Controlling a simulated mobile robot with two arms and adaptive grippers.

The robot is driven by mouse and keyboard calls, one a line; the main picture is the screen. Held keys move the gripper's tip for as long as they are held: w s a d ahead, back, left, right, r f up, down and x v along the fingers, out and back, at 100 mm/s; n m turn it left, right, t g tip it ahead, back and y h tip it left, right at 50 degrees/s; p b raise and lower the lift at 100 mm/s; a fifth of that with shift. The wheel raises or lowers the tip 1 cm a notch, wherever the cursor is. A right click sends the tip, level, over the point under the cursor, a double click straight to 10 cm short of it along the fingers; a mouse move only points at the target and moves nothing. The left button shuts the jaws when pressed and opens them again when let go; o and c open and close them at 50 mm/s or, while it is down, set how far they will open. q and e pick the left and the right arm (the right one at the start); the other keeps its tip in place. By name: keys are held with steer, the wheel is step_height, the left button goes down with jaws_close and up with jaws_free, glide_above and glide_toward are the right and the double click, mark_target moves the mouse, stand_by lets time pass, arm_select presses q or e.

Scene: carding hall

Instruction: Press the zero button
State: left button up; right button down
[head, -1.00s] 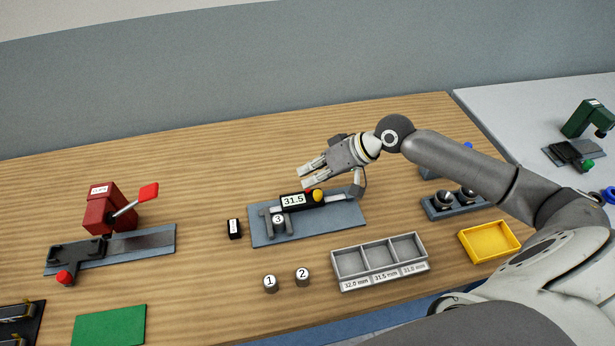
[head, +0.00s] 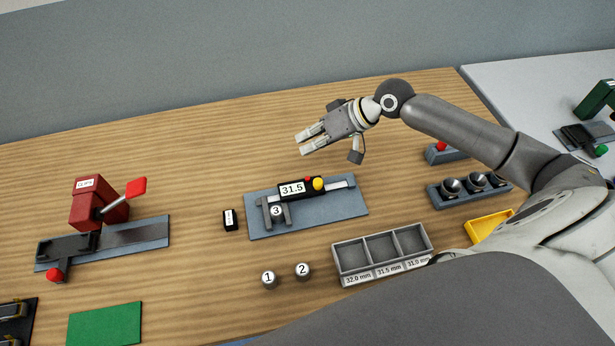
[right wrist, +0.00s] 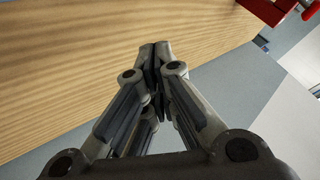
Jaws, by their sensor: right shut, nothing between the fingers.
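A caliper with a black display box (head: 292,189) lies on a grey-blue plate (head: 345,209) mid-table; the display reads 31.5. A small red button (head: 307,179) and a larger yellow button (head: 318,184) are on the box; I cannot read which is zero. A cylinder marked 3 (head: 277,211) sits at the caliper's jaws. My right gripper (head: 300,143) is shut and empty, above and behind the caliper, apart from it. Its closed fingers (right wrist: 160,60) also fill the middle of the right wrist view. My left gripper is not in view.
Cylinders 1 (head: 268,279) and 2 (head: 302,270) stand in front, beside a grey three-compartment tray (head: 337,262). A red lever device (head: 98,204) is at left, a small black block (head: 230,220) beside the plate. A cup holder (head: 470,197) and yellow tray (head: 482,226) are at right.

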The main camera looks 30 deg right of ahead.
steer(key=b, duration=0.7)
glide_above(308, 177)
step_height(308, 177, down, 6)
steer(key=shift+w+d+f, duration=0.1)
steer(key=shift+w+f, duration=0.05)
steer(key=shift+f, duration=0.4)
steer(key=shift+w+d+f, duration=0.1)
steer(key=shift+f, duration=0.4)
steer(key=shift+f, duration=0.2)
steer(key=shift+f, duration=0.25)
steer(key=shift+f, duration=0.5)
stand_by(0.8)
steer(key=shift+r+p, duration=0.9)
